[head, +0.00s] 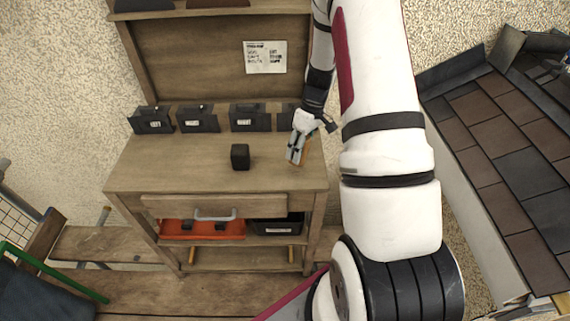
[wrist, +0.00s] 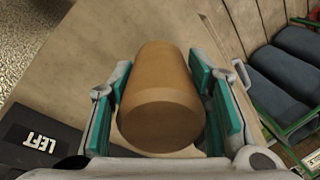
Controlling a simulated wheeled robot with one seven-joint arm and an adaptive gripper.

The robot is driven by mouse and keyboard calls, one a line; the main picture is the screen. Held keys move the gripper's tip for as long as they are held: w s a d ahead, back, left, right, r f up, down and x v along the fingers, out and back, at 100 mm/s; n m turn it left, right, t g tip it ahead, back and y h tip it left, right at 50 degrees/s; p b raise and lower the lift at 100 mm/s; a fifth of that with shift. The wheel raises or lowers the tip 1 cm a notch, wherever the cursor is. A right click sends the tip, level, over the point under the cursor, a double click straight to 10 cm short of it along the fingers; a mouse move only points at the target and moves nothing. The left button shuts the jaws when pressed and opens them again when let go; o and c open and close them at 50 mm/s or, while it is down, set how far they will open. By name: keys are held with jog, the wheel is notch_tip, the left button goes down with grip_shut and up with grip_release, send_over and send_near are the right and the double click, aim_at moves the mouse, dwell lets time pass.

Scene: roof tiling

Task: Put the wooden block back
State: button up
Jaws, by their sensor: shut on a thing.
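My gripper (head: 297,147) is above the right part of the workbench top, near the row of dark bins. In the wrist view its two teal-padded fingers (wrist: 165,100) are shut on the wooden block (wrist: 160,105), a brown piece with rounded sides and a flat end facing the camera. In the head view only a thin orange-brown edge of the block (head: 304,153) shows beside the fingers. I cannot tell whether the block touches the bench top. The workbench (head: 190,165) is plain wood with a back panel.
A small dark cube (head: 240,156) stands mid-bench. A note (head: 265,57) hangs above. Below are a drawer handle (head: 215,215) and an orange tray (head: 202,230). A tiled roof (head: 510,170) is at right.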

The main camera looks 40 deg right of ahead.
jog(key=s+d+r+n+h+b, duration=0.1)
jog(key=s+d+b, duration=0.15)
jog(key=d, duration=0.35)
jog(key=s+d+n+h+b, duration=0.1)
jog(key=s+d+h, duration=0.15)
jog(key=d, duration=0.35)
jog(key=shift+y, duration=0.45)
jog(key=w+a, duration=0.2)
jog(key=a, duration=0.2)
jog(key=w+a+p, duration=0.1)
jog(key=w+a, duration=0.2)
jog(key=a, duration=0.1)
jog(key=w+a+f+p, duration=0.1)
jog(key=w+a, duration=0.2)
jog(key=a, duration=0.2)
jog(key=shift+f, duration=0.1)
jog(key=shift+w+a+f, duration=0.1)
jog(key=shift+f, duration=1.7)
jog(key=o, duration=1.1)
jog(key=shift+f, duration=0.1)
jog(key=shift+o, duration=0.2)
